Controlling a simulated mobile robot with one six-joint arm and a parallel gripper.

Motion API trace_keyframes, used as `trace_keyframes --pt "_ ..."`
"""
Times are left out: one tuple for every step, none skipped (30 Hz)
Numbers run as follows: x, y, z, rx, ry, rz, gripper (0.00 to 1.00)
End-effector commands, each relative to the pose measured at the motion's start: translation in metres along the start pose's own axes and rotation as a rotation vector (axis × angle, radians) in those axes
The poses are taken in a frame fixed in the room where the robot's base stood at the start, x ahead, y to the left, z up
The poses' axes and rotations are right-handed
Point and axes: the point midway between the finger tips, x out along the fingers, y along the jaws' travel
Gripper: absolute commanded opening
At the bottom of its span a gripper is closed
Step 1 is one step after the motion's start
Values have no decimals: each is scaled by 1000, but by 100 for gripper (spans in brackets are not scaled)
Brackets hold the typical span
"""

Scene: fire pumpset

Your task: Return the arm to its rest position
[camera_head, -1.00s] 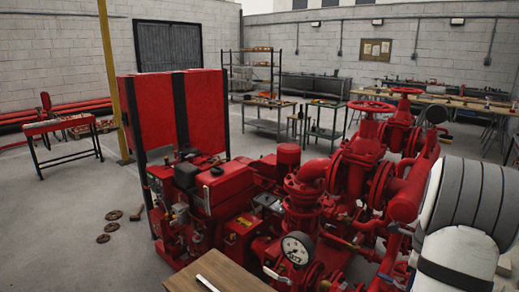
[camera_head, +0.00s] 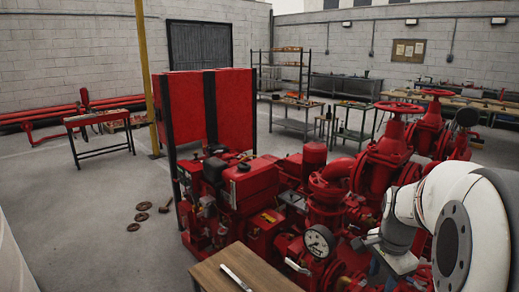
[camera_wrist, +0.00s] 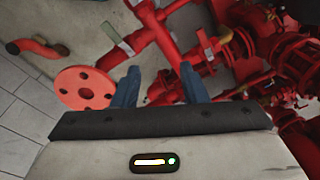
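My arm (camera_head: 455,215) is white and stands folded at the right edge of the head view, in front of the red pump pipework. My gripper (camera_wrist: 160,88) shows in the wrist view with two blue-grey fingers set apart. No object is held between them; red pipes show behind the gap. In the head view the fingers are mostly hidden by the arm and pipework.
The red pumpset (camera_head: 240,195) fills the middle, with a pressure gauge (camera_head: 318,241) at its front. A wooden table (camera_head: 250,270) with a light-coloured tool (camera_head: 236,278) stands at the bottom. A red flange (camera_wrist: 85,88) is left of my fingers. Open floor (camera_head: 90,200) lies left.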

Motion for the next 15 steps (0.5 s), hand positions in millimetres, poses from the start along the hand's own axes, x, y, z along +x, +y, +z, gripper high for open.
trace_keyframes --pt "-12 3 29 -152 8 -21 39" --pt "-17 6 43 -243 12 -31 39" --pt "-23 12 62 -362 17 -44 39" --pt "-27 16 75 -452 21 -53 39" --pt "-30 21 88 -542 26 -63 39" --pt "-34 29 105 -659 34 -75 39" --pt "-36 34 116 -744 39 -84 39" --pt "-38 40 127 -824 45 -92 39" --pt "-39 47 140 -925 52 -101 39" --pt "-40 51 148 -994 58 -107 39" --pt "-41 56 156 -1059 64 -113 39" --pt "-40 61 164 -1135 70 -118 39" --pt "-40 64 170 -1185 74 -122 39" --pt "-40 67 174 -1227 78 -125 39" --pt "-40 70 179 -1274 82 -129 39"
